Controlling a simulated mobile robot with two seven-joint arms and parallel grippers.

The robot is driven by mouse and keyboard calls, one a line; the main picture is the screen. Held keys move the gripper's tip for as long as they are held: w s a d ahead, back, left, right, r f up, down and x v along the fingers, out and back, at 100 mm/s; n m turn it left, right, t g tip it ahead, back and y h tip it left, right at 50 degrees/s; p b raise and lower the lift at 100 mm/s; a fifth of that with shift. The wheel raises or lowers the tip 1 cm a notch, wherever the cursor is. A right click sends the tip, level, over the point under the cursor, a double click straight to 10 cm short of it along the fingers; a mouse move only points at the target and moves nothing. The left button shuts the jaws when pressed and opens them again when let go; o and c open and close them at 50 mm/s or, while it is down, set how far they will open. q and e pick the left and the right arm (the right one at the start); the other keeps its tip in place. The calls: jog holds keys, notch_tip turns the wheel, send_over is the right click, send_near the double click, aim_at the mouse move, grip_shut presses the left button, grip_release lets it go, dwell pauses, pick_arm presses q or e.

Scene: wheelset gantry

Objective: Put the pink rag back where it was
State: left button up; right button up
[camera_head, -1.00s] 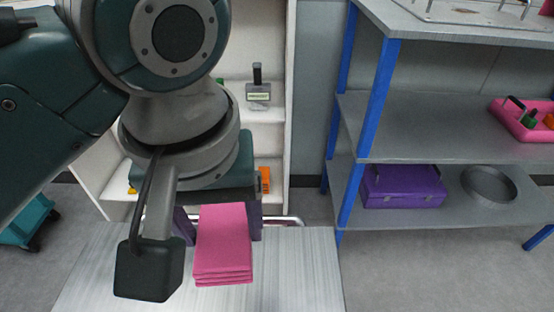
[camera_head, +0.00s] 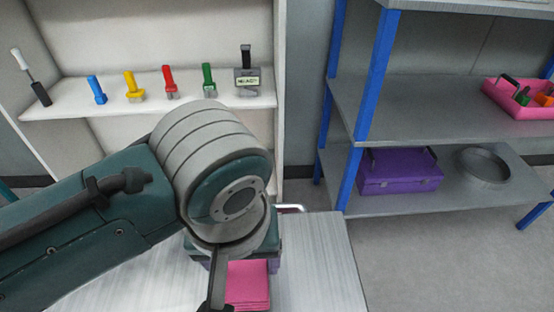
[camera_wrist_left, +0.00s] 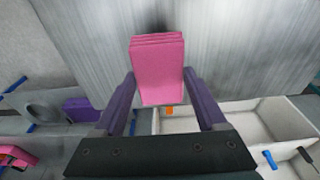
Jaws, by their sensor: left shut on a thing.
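The pink rag (camera_head: 248,285) is a folded stack of several layers. In the head view it shows at the bottom, over the brushed metal table (camera_head: 320,262), partly hidden by my left wrist. My left gripper (camera_wrist_left: 160,82) is shut on the rag (camera_wrist_left: 157,66), with one purple finger on each side of it in the left wrist view. A dark shadow lies on the table beyond the rag's far edge. I cannot tell whether the rag touches the table. My right gripper is not in view.
A white shelf unit (camera_head: 150,105) behind the table holds several coloured tools and a small grey device (camera_head: 247,77). At right, a blue-post metal rack (camera_head: 420,112) carries a purple toolbox (camera_head: 400,172), a round pan (camera_head: 484,166) and a pink tray (camera_head: 515,104). The table's right part is clear.

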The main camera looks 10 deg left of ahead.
aim_at(247, 277)
pick_arm(q)
jog(key=shift+f+b, duration=0.55)
jog(key=shift+f, duration=1.55)
jog(key=shift+f, duration=0.1)
jog(key=o, duration=1.2)
jog(key=shift+o, duration=0.2)
jog(key=r+p, duration=0.1)
jog(key=r, duration=0.2)
jog(key=s+r+p, duration=0.1)
jog(key=r, duration=0.3)
jog(key=r+p, duration=0.1)
jog(key=r, duration=0.2)
jog(key=shift+s+d+r, duration=0.2)
jog(key=shift+d+r, duration=0.05)
jog(key=shift+r, duration=0.15)
jog(key=shift+s+r+p, duration=0.2)
jog(key=shift+r+p, duration=0.15)
jog(key=shift+r, duration=0.3)
jog(key=shift+s+d+f, duration=0.1)
jog(key=shift+s, duration=0.25)
jog(key=s+a+r+m+t, duration=0.1)
jog(key=s+a+r+m, duration=0.1)
jog(key=s+a+m, duration=0.3)
jog(key=s+a, duration=0.4)
jog(key=a, duration=0.1)
jog(key=shift+s+r+t+h, duration=0.25)
jog(key=shift+r+t+h, duration=0.05)
jog(key=shift+t, duration=0.1)
